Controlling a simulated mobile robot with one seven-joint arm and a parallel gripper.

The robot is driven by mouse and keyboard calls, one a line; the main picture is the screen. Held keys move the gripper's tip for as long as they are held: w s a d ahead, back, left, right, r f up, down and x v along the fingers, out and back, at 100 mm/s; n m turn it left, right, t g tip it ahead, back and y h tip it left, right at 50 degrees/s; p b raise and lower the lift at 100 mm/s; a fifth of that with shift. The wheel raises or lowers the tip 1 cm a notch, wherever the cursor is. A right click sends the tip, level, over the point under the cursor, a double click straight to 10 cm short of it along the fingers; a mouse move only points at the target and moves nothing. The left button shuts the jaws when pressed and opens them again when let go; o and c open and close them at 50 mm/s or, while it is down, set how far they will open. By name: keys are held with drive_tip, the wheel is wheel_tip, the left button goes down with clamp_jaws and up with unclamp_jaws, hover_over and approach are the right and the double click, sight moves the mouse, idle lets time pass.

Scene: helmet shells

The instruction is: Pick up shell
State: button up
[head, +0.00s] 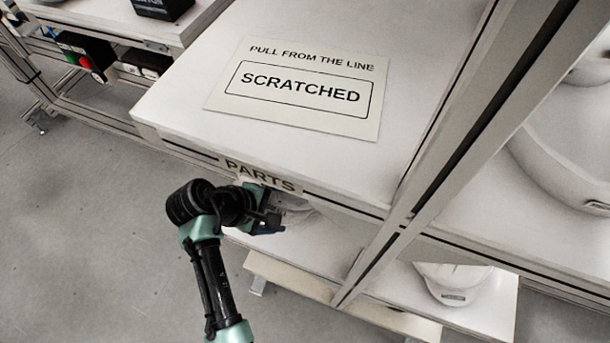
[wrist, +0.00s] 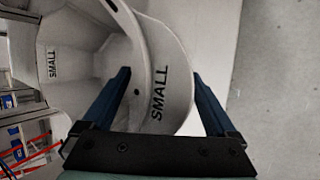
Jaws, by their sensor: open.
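A white helmet shell (wrist: 178,62) marked SMALL fills the upper middle of the wrist view. My gripper (wrist: 162,78) is open, with one dark blue finger on each side of the shell's curved wall. I cannot tell whether either finger touches it. A second SMALL label shows on a white curved surface (wrist: 85,50) at the left; I cannot tell if it is the same shell. In the head view my gripper (head: 272,222) reaches under the upper board at the PARTS label, and a pale shell (head: 298,208) there is mostly hidden.
The upper board (head: 165,105) carries a sign (head: 300,90) reading "PULL FROM THE LINE SCRATCHED". It overhangs my gripper closely. A metal post (head: 440,160) stands to the right. Another shell (head: 450,278) sits on the lower shelf, and a larger one (head: 560,160) at far right. Floor at left is clear.

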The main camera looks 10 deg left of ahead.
drive_tip(key=shift+x, duration=0.8)
drive_tip(key=shift+r, duration=0.15)
clamp_jaws()
